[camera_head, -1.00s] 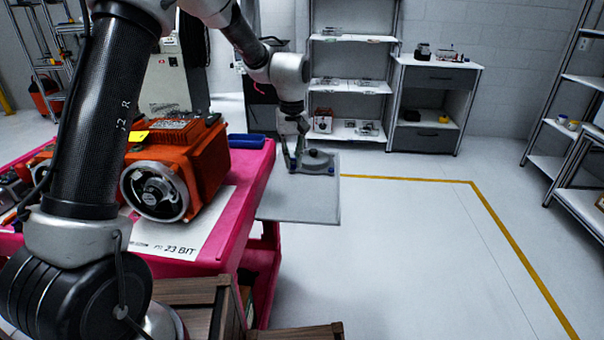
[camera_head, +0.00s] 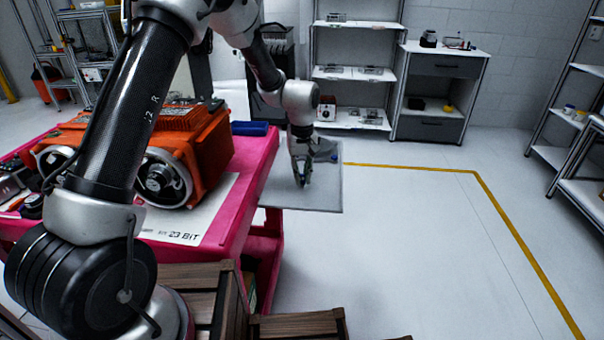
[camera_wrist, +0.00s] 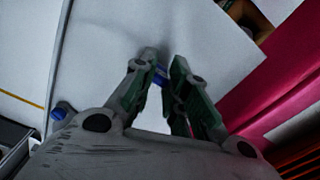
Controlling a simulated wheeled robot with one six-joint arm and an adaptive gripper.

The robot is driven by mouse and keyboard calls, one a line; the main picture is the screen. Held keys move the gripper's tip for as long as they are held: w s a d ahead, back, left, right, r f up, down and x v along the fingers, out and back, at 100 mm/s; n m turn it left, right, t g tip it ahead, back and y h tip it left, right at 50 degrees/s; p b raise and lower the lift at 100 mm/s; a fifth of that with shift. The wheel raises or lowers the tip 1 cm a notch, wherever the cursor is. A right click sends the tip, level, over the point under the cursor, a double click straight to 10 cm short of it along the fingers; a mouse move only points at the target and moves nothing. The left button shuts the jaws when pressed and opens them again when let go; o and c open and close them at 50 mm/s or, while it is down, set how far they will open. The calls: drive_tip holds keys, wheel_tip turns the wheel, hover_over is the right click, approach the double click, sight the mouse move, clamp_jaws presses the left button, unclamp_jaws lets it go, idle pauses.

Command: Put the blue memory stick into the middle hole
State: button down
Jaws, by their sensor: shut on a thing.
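My gripper (camera_head: 302,178) is over the grey board (camera_head: 322,198) at the table's right side. In the wrist view its fingers (camera_wrist: 163,85) are close together around a small blue piece, the blue memory stick (camera_wrist: 160,74), of which only a little shows. A dark grey round part (camera_head: 325,148) stands on the board just behind the gripper, partly hidden by it. A small blue piece (camera_head: 334,157) shows at its right side. In the wrist view another blue piece (camera_wrist: 62,111) lies left of the fingers. I cannot make out the middle hole in either view.
The pink table (camera_head: 262,160) holds an orange machine (camera_head: 205,145) and a blue item (camera_head: 250,128) left of the board. Wooden crates (camera_head: 300,325) stand on the floor in front. The floor (camera_head: 420,240) to the right is clear.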

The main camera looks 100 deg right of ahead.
drive_tip(key=shift+f, duration=0.15)
drive_tip(key=c, duration=1.4)
unclamp_jaws()
